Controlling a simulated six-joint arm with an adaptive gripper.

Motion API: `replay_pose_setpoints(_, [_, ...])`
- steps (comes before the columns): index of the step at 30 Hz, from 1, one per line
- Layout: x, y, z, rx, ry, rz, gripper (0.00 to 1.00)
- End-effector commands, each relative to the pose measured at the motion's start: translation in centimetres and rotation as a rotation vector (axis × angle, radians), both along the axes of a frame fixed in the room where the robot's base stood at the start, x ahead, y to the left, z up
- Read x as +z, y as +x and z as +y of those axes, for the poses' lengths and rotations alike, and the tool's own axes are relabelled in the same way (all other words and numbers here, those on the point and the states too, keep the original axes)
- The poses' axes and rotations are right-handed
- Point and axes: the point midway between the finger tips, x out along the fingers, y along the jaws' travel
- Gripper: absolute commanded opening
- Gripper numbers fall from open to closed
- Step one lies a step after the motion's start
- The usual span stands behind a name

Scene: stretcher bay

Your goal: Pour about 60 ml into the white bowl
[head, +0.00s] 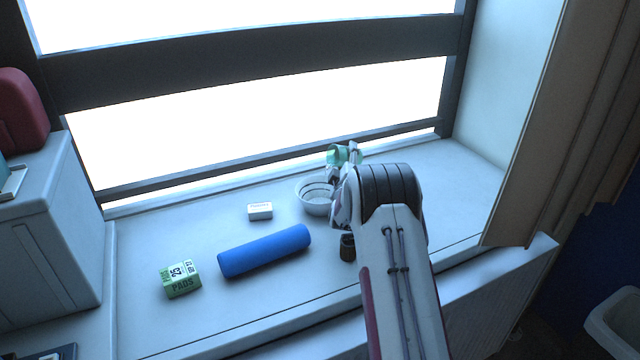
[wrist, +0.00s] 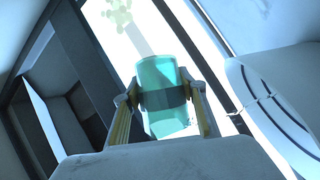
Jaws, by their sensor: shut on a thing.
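The white bowl (head: 305,205) with dark bands stands on the sill, partly hidden by my arm in the head view. A white curved thing with dark lines, likely the bowl (wrist: 290,125), shows at the right of the wrist view. My gripper (head: 344,160) is shut on a translucent teal container (wrist: 157,72), its fingers on either side of it in the wrist view (wrist: 161,96). The container (head: 336,155) is up beside the bowl's right rim, towards the window.
A blue roll (head: 264,250), a green pads box (head: 181,279) and a small white box (head: 260,211) lie left of my arm. A small dark jar (head: 347,247) stands close beside my arm. The window frame (head: 270,165) is just behind the bowl.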

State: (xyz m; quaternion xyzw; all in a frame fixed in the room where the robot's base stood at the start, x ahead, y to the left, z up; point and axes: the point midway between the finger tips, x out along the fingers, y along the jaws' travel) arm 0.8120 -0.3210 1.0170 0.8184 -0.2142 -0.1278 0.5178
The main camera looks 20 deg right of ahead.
Motion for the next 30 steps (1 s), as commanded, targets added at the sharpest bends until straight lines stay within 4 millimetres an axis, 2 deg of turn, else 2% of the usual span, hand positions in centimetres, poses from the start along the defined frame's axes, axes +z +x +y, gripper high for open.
replay_pose_setpoints(30, [1.2,-0.1,0.7,0.001,-0.094,-0.005,0.17])
